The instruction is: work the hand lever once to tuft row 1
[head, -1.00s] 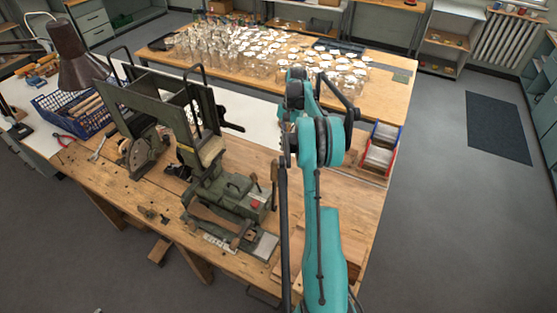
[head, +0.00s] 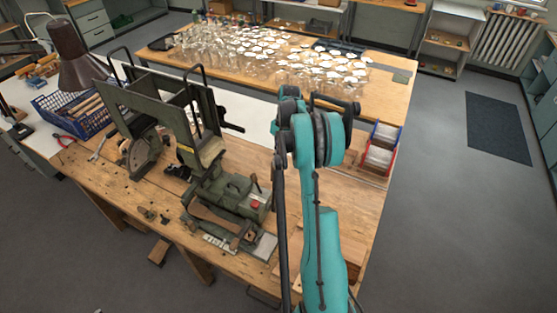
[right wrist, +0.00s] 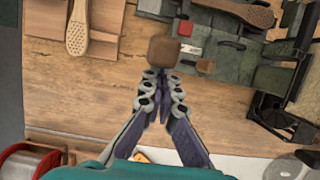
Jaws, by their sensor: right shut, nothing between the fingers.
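The green tufting machine (head: 228,190) stands on the wooden bench, with a red button (head: 255,204) on its housing. A slim dark lever with a knob (head: 254,179) shows at its right side. In the right wrist view a brown, block-shaped knob (right wrist: 163,50) lies just beyond my right gripper (right wrist: 160,76). The fingers are shut with nothing between them; whether the tips touch the knob I cannot tell. A brush body with rows of holes (right wrist: 240,10) sits in the machine. In the head view my right gripper is hidden behind its arm. My left gripper is not in view.
A rack of wire spools (head: 380,150) stands to the right; a red-rimmed spool (right wrist: 25,165) shows in the wrist view. A blue crate (head: 72,108) and a lamp (head: 75,60) stand left. Glassware (head: 270,45) fills the table behind. Bare bench (right wrist: 75,100) lies beside the gripper.

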